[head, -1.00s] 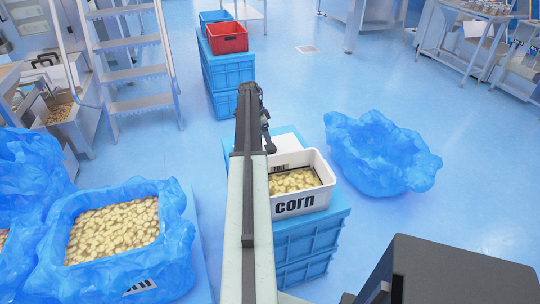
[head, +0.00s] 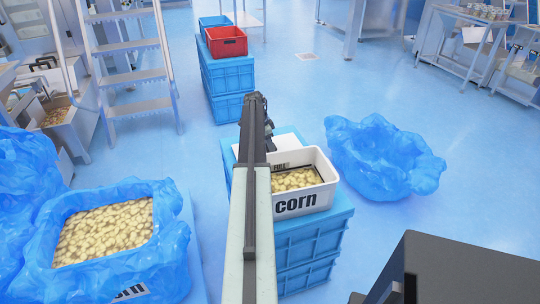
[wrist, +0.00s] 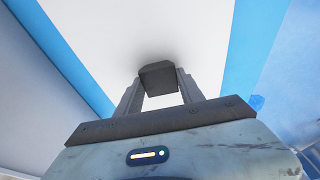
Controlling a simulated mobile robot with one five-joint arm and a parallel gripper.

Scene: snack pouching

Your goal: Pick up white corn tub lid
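The white corn tub (head: 306,196) stands on a stack of blue crates, full of yellowish pieces, with a dark-edged card marked FULL inside. A flat white panel, seemingly the lid (head: 287,138), lies behind the tub on the crate and is partly hidden by my arm. In the wrist view a broad white surface (wrist: 190,35), seemingly the lid, fills the middle. A dark block (wrist: 158,78), like a handle, stands on it. My gripper's (wrist: 160,82) fingers are spread on either side of this block; whether they press on it I cannot tell. The head view hides the fingertips.
A blue-lined bin of pieces (head: 60,204) is at the left. A crumpled blue bag (head: 384,160) lies on the floor right of the crates. A red crate (head: 226,42) tops a far blue stack. Open floor lies between the stacks.

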